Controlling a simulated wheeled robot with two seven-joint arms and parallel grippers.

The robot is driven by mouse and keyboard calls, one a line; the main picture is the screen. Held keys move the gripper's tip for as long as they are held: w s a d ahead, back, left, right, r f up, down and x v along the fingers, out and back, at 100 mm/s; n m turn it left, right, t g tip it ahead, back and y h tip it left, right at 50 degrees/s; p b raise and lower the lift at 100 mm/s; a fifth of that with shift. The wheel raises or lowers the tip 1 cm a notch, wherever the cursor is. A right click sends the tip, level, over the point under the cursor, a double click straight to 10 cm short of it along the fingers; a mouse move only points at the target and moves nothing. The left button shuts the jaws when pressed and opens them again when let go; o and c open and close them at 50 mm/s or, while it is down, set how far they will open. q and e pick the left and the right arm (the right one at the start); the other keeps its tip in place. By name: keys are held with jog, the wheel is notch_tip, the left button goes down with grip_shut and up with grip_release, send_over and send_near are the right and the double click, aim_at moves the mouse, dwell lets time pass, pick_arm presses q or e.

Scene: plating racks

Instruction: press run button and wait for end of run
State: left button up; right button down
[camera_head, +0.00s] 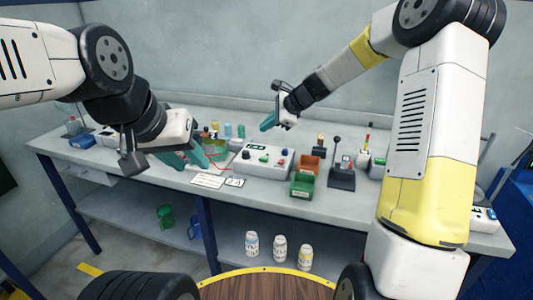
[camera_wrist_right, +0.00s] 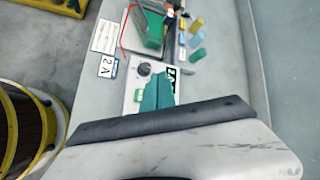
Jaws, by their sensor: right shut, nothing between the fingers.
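A white control box (camera_head: 250,168) stands on the bench, with a small display, a dark knob, a green button (camera_head: 264,158), a red button and a blue button. Which one is the run button I cannot read. My right gripper (camera_head: 267,123) is shut and empty, above and behind the box.
A green tank with a red wire (camera_wrist_right: 148,28) and several small bottles (camera_wrist_right: 196,32) stand left of the box. Label cards (camera_head: 208,181) lie in front. An orange bin (camera_head: 308,164), a green bin (camera_head: 302,186) and a dark stand (camera_head: 341,178) are to the right.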

aim_at(266, 158)
jog(key=shift+f, duration=4.35)
jog(key=shift+f, duration=0.4)
jog(key=shift+f, duration=0.55)
jog(key=shift+r, duration=0.95)
jog(key=shift+r, duration=2.5)
